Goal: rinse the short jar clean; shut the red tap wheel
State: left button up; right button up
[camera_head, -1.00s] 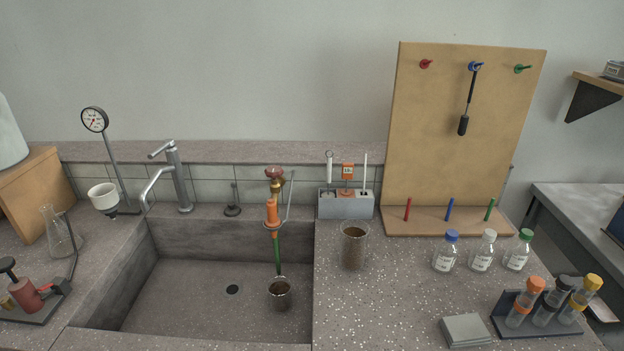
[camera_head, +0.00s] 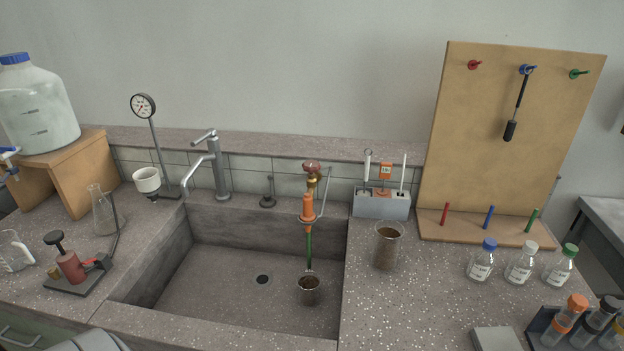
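A short jar (camera_head: 309,291) with brown dirt on its inside stands upright on the sink floor, right of the drain. The red tap wheel (camera_head: 312,166) sits on top of a brass tap (camera_head: 313,184) at the back of the sink. Below it hangs an orange fitting (camera_head: 308,207) with a green tube-like length (camera_head: 309,246) reaching down to the jar's mouth. I cannot tell whether water runs. A taller jar (camera_head: 388,248), also brown inside, stands on the counter right of the sink. Neither of my grippers is in view.
A grey faucet (camera_head: 219,168) stands at the sink's back left. A grey rack (camera_head: 382,204) and pegboard (camera_head: 515,140) stand at the back right. Capped bottles (camera_head: 521,264) are on the right counter. A carboy (camera_head: 37,109) stands at the left. The sink's left floor is clear.

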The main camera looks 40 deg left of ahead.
aim_at(311, 166)
jog(key=j+u, duration=0.5)
jog(key=i+j+u, duration=0.1)
jog(key=j+u, duration=0.35)
jog(key=j, duration=0.15)
